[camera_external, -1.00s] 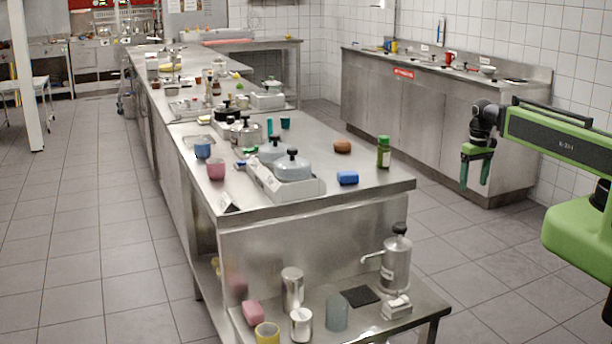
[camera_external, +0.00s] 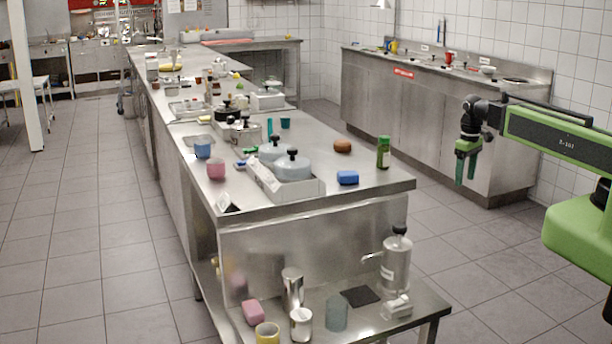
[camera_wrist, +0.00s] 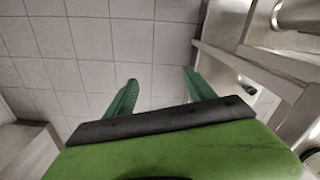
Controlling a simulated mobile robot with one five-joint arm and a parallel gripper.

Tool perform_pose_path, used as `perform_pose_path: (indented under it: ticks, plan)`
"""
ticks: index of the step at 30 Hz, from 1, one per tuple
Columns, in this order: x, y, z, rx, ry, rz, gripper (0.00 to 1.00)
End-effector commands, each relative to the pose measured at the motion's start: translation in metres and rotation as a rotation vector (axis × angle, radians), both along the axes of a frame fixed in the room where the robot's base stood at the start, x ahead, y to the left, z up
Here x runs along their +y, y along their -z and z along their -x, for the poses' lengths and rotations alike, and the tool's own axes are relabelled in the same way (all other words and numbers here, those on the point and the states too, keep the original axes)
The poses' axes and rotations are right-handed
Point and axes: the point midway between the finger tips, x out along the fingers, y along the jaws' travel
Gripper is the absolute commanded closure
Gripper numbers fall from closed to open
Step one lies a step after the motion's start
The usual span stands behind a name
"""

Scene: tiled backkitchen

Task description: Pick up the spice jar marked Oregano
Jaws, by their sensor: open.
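A green jar (camera_external: 383,152) with a pale label stands upright near the right edge of the steel counter (camera_external: 330,203). It looks like a spice jar, but its label is too small to read. My gripper (camera_external: 465,180) hangs fingers down to the right of the counter, over the floor and apart from the jar. In the wrist view my gripper (camera_wrist: 160,85) is open, with its two green fingers apart and nothing between them. The jar does not show in the wrist view.
Lidded pots (camera_external: 292,167) stand farther left. A lower shelf (camera_external: 375,318) holds several cans and a dispenser. Tiled floor lies between the counter and the right-hand cabinets (camera_external: 420,110).

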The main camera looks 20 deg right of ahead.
Motion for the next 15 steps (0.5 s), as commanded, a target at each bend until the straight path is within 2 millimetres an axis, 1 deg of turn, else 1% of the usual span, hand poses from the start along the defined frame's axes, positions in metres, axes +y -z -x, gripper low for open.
perform_pose_path:
  ticks: [1, 3, 5, 8, 9, 11, 12, 14, 15]
  plan:
    - [0.013, -0.029, -0.027, 0.0, -0.075, -0.001, 0.36]
    - [0.032, -0.052, -0.047, 0.0, -0.172, -0.001, 0.36]
    - [0.049, -0.072, -0.061, 0.0, -0.243, -0.001, 0.36]
    - [0.083, -0.108, -0.083, 0.0, -0.354, -0.001, 0.36]
    - [0.099, -0.125, -0.091, 0.0, -0.398, -0.001, 0.36]
    - [0.126, -0.153, -0.103, 0.0, -0.462, -0.001, 0.36]
    - [0.147, -0.173, -0.11, 0.0, -0.504, -0.001, 0.36]
    - [0.178, -0.202, -0.117, 0.0, -0.554, -0.001, 0.36]
    - [0.197, -0.22, -0.118, 0.0, -0.58, 0.0, 0.36]
